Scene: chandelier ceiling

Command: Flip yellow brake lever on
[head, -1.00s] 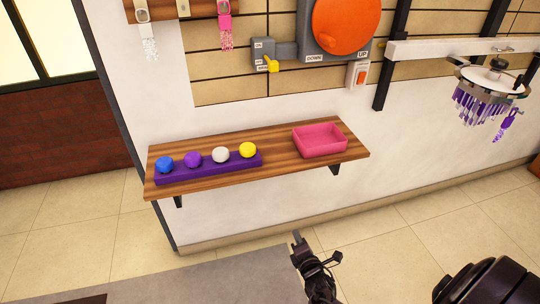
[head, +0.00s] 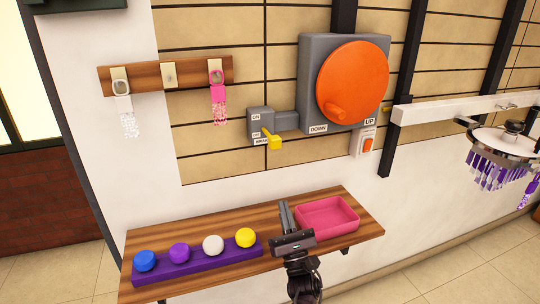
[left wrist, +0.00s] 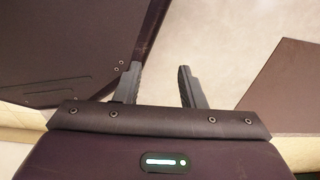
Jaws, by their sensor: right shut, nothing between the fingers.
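The yellow brake lever (head: 273,141) sticks out of a small grey box (head: 260,122) on the tiled wall, left of the orange wheel. It slants down, its pivot beside the lower label; a label near the box's top seems to read ON. My right gripper (head: 284,208) is shut and empty, in front of the wooden shelf and well below the lever. It is apart from the lever. My left gripper (left wrist: 158,70) shows only in the left wrist view, fingers apart with nothing between them, away from the lever.
The orange wheel (head: 355,78) with its handle sits on a grey housing. A switch (head: 366,143) is to its lower right. The wooden shelf (head: 300,254) bears a purple holder (head: 205,262) with coloured balls and a pink tray (head: 327,217). A chandelier (head: 502,150) hangs at right.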

